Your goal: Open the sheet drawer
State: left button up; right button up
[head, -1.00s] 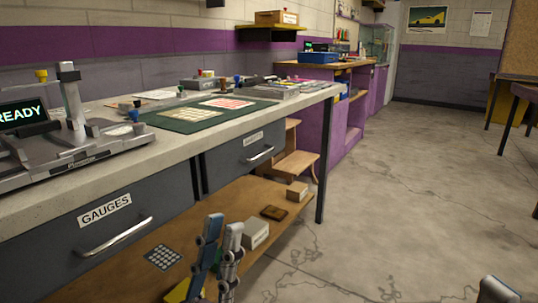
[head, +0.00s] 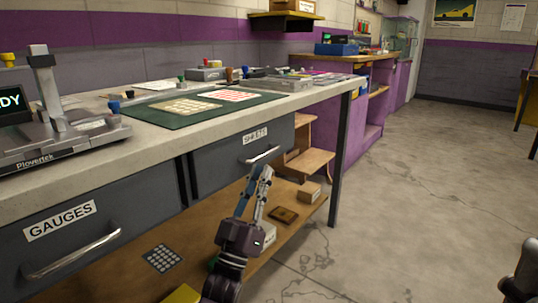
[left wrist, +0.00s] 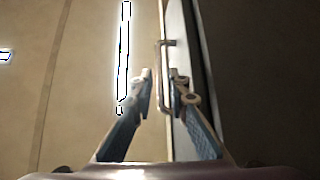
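The sheet drawer (head: 222,163) is a grey drawer under the bench top, with a "SHEETS" label (head: 255,135). It looks shut in the head view. Its silver bar handle (head: 259,155) also shows in the left wrist view (left wrist: 161,80). My left gripper (head: 262,172) is open just below and in front of the handle. In the left wrist view its fingertips (left wrist: 160,76) lie on either side of the handle bar, with gaps showing; I cannot tell how deep the bar sits between them. Part of my right arm (head: 525,270) shows at the lower right edge; its fingers cannot be made out.
The "GAUGES" drawer (head: 95,235) is to the left. A bench leg (head: 343,150) stands to the right. The green mat (head: 150,113) lies on the bench top. The floor (head: 430,190) at right is clear.

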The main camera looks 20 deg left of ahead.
aim_at(269, 153)
pick_arm(q)
jog(key=b+x, duration=0.1)
jog(key=x, duration=0.5)
jog(key=shift+w+r, duration=0.1)
jog(key=shift+w, duration=0.2)
grip_shut()
